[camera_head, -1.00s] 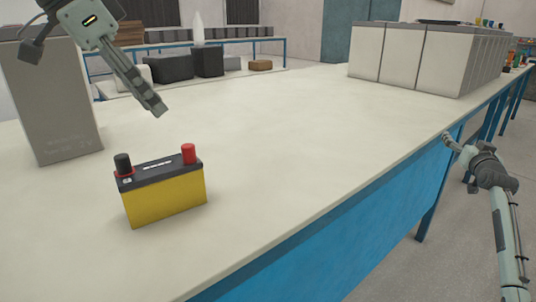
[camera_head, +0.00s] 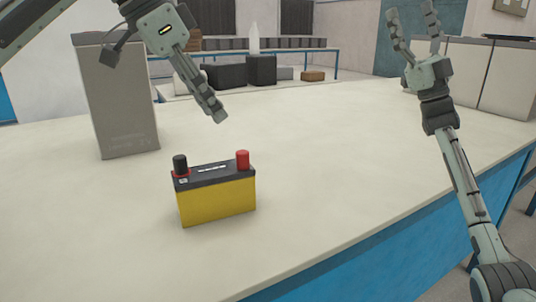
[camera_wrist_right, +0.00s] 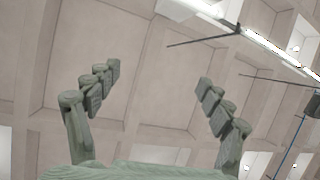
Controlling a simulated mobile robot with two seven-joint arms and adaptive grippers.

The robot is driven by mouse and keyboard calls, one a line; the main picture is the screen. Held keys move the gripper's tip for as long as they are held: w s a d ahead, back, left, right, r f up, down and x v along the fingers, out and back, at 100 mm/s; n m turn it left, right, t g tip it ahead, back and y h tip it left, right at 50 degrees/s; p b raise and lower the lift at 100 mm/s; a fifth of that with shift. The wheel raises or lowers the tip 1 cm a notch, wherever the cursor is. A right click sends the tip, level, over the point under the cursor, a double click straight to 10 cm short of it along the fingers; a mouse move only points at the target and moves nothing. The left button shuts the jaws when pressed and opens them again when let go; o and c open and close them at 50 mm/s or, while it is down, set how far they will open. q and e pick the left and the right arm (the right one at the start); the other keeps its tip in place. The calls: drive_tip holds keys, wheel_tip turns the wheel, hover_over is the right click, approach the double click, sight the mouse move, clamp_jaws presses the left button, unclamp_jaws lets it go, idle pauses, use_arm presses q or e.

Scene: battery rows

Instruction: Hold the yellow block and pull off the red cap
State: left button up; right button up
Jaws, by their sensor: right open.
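The yellow block (camera_head: 217,203) is a battery with a dark top, standing upright on the pale table. The red cap (camera_head: 243,160) sits on its right terminal. A black cap (camera_head: 180,164) with a red ring under it is on the left terminal. My left gripper (camera_head: 220,118) is above and behind the block, pointing down to the right, apart from it; its fingers overlap in this view, so their opening does not show. My right gripper (camera_head: 412,20) is raised at the right, fingers up, open and empty. Its spread fingers show in the right wrist view (camera_wrist_right: 155,85) against the ceiling.
A tall grey box (camera_head: 122,110) stands at the back left of the table. White cases (camera_head: 505,80) stand at the far right. A back bench holds dark boxes (camera_head: 226,75). The table (camera_head: 340,160) right of the block is clear.

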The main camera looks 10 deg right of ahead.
drive_tip(key=a+f+n+g+y, duration=0.2)
drive_tip(key=a+n+g+y, duration=0.5)
drive_tip(key=a+n+g, duration=1.05)
drive_tip(key=m+g+h, duration=0.5)
drive_tip(key=g+h, duration=0.5)
hover_over(252, 168)
drive_tip(key=w+d, duration=0.2)
wheel_tip(252, 168, down, 15)
drive_tip(key=f+m+h, duration=0.1)
drive_tip(key=f+m, duration=0.1)
drive_tip(key=f, duration=0.2)
drive_tip(key=f+m+h, duration=0.1)
drive_tip(key=f+m, duration=0.1)
drive_tip(key=f, duration=0.2)
drive_tip(key=a+f+m+t+h, duration=0.1)
drive_tip(key=f+m+h, duration=0.1)
drive_tip(key=f, duration=0.2)
drive_tip(key=shift+w, duration=0.4)
drive_tip(key=shift+s+a+f, duration=0.1)
drive_tip(key=shift+a+f, duration=0.2)
drive_tip(key=shift+a, duration=0.05)
drive_tip(key=x, duration=0.7)
clamp_jaws()
